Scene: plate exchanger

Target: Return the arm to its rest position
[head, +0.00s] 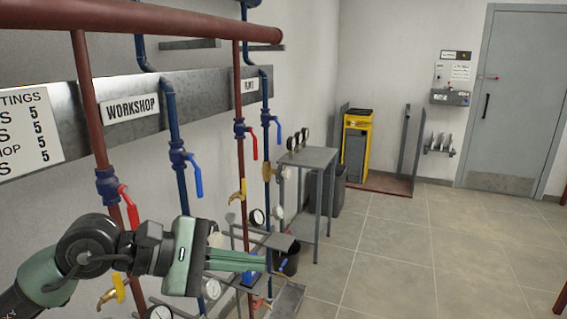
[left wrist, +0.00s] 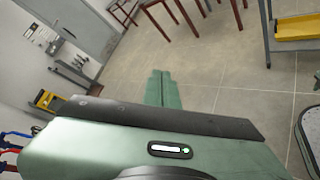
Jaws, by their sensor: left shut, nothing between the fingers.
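My left gripper (head: 262,262) reaches in from the lower left of the head view, its green fingers closed together and pointing right. It holds nothing. In the left wrist view its fingers (left wrist: 158,85) are together over bare floor tiles. In the head view the arm crosses in front of the lower pipes and gauges, hiding parts of them.
Red and blue pipes with red-handled valves (head: 128,205) and blue-handled valves (head: 195,178) stand along the left wall, close to my arm. A grey table (head: 318,157) with gauges stands beyond. The tiled floor (head: 400,260) on the right is mostly clear.

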